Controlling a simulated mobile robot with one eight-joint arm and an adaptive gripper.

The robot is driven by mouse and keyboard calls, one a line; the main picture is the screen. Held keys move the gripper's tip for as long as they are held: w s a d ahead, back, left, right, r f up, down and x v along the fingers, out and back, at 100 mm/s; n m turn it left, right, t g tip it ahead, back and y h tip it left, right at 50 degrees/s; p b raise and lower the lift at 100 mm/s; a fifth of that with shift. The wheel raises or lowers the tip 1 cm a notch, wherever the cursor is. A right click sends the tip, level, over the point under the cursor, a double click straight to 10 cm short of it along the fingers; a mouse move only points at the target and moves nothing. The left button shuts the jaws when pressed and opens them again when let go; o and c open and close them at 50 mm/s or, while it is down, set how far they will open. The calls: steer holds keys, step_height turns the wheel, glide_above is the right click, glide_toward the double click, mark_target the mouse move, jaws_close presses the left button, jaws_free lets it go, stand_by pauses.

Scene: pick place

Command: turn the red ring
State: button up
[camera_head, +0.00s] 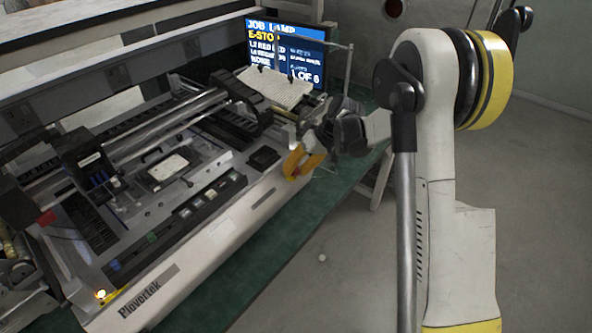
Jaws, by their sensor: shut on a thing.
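My gripper (305,155) is small and dark in this view, at the right end of the long machine, beside a yellow part (303,164). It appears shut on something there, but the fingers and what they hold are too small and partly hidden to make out. I cannot clearly see a red ring at that spot. A small red piece (46,218) shows at the machine's left side, away from my gripper; I cannot tell its shape.
The pale machine (200,248) stands on a green surface (255,262). A screen (285,52) behind reads "JOB LAMP" and "E-STOP". A perforated pale panel (275,88) stands before it. A small lamp (101,294) glows at front left. The grey floor at right is mostly clear.

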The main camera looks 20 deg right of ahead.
steer(key=o, duration=1.2)
steer(key=v, duration=1.2)
steer(key=s+a+r+t+h, duration=0.1)
steer(key=s+a+r, duration=0.15)
steer(key=s, duration=0.25)
steer(key=s+a+r+m+h, duration=0.1)
steer(key=s+r, duration=0.2)
steer(key=s, duration=0.2)
steer(key=s+a+r+t+h, duration=0.1)
steer(key=s+a+r, duration=0.1)
steer(key=s+r, duration=0.15)
steer(key=s+f+t, duration=0.1)
steer(key=s, duration=0.3)
steer(key=s+f+t+h, duration=0.1)
steer(key=s, duration=0.4)
steer(key=s+h, duration=0.1)
steer(key=s, duration=0.3)
steer(key=shift+s+f+m+t, duration=0.3)
steer(key=shift+f+m+t, duration=0.1)
